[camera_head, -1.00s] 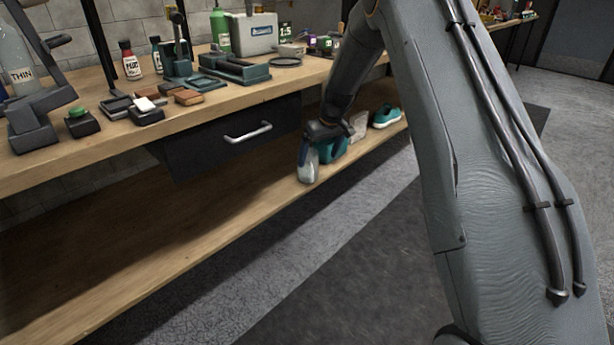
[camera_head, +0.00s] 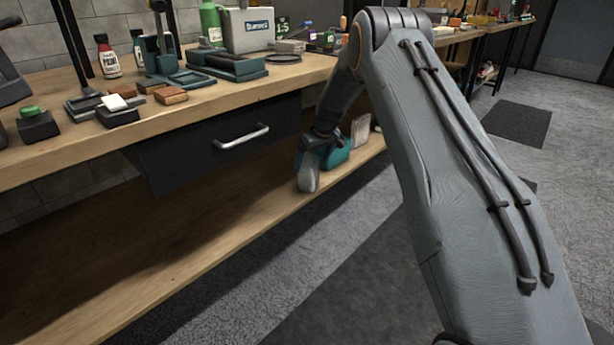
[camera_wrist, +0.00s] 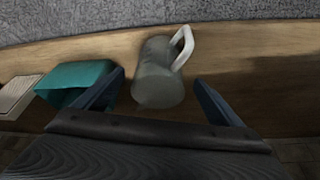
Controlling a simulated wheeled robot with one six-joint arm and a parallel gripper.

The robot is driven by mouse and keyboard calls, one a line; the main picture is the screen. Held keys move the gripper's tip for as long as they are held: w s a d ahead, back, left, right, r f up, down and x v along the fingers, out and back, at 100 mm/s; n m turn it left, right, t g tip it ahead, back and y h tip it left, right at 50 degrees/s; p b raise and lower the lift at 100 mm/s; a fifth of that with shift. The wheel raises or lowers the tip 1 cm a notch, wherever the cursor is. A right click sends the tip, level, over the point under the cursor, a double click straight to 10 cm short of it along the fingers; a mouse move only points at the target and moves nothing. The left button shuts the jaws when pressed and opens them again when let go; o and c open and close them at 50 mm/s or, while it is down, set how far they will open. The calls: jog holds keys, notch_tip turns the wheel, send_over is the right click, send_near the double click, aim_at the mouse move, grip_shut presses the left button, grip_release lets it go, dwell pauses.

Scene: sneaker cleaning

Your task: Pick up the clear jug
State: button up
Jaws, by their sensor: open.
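The clear jug (camera_wrist: 157,80) stands on the wooden lower shelf, with its pale handle at the upper right in the wrist view. It looks greyish and translucent. In the head view the jug (camera_head: 307,172) shows near the shelf's front edge, partly hidden by my gripper. My gripper (camera_wrist: 158,92) is open, with one blue finger on each side of the jug in the wrist view. The fingers look apart from the jug, and I cannot tell how far it is from the palm. In the head view my gripper (camera_head: 306,150) is at the jug's upper part.
A teal container (camera_wrist: 75,80) stands close beside the jug, next to my left-hand finger in the wrist view. A pale block (camera_wrist: 17,95) lies beyond it. The drawer (camera_head: 217,140) and bench top overhang the lower shelf (camera_head: 150,262), whose left part is bare.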

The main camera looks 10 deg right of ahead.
jog(key=b+x, duration=0.1)
jog(key=x, duration=0.4)
jog(key=b+x, duration=0.1)
jog(key=x, duration=0.2)
jog(key=shift+w+r+b, duration=0.15)
jog(key=shift+w+b, duration=0.1)
jog(key=shift+b, duration=0.05)
jog(key=c, duration=1.2)
jog(key=shift+r, duration=0.15)
